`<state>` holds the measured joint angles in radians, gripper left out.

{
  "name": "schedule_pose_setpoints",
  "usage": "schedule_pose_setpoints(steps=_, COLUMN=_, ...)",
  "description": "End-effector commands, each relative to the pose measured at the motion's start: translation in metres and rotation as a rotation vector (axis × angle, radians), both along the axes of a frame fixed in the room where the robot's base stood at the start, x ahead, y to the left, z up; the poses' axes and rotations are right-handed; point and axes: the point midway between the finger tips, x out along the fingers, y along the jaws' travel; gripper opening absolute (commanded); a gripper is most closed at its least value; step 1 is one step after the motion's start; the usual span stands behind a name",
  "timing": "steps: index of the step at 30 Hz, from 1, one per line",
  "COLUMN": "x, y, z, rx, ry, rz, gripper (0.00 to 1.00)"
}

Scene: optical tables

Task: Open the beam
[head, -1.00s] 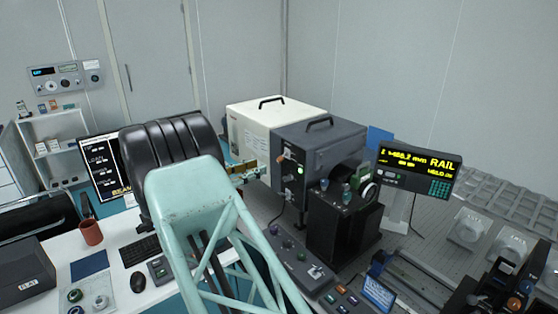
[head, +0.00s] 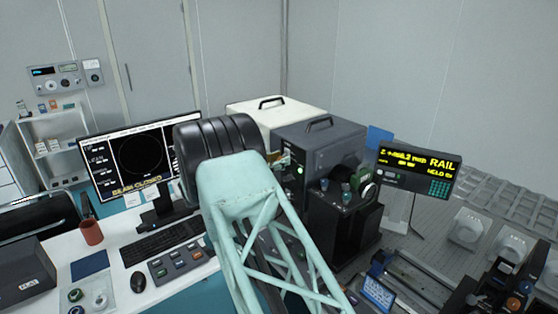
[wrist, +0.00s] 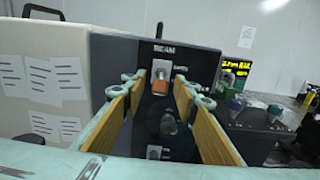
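The dark grey housing (head: 318,145) stands on the table in the head view. Its front panel, labelled BEAM, faces me in the wrist view (wrist: 205,65). On the panel is a small switch (wrist: 160,89) with an orange end on a pale plate. My gripper (wrist: 160,80) is open, its two yellow-padded fingers on either side of the switch in the picture; I cannot tell whether they touch it. In the head view my arm mostly hides the gripper. The monitor (head: 139,155) reads BEAM CLOSED.
A cream box (head: 262,112) adjoins the housing on the left. Black equipment with knobs (head: 345,225) stands close on the right, with a yellow-lettered RAIL display (head: 419,170) beyond. A desk with a keyboard (head: 168,237) and a mouse (head: 138,282) lies to the left.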

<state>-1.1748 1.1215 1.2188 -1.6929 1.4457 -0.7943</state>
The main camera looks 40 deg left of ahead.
Motion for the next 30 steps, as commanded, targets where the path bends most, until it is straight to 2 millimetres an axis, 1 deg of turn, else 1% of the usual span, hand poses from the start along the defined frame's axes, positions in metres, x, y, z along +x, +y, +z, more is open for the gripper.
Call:
schedule_pose_setpoints(steps=11, x=0.0023, y=-0.0007, z=0.0, rx=0.0, ry=0.0, rz=0.0, gripper=0.26)
schedule_pose_setpoints(steps=18, x=0.0022, y=-0.0007, z=0.0002, rx=0.001, ry=0.0, rz=-0.001, gripper=0.05)
schedule_pose_setpoints(steps=19, x=0.0022, y=-0.0007, z=0.0001, rx=0.001, ry=0.0, rz=-0.001, gripper=0.03)
schedule_pose_setpoints(steps=30, x=0.0018, y=-0.0009, z=0.003, rx=0.008, ry=0.028, rz=-0.001, gripper=0.03)
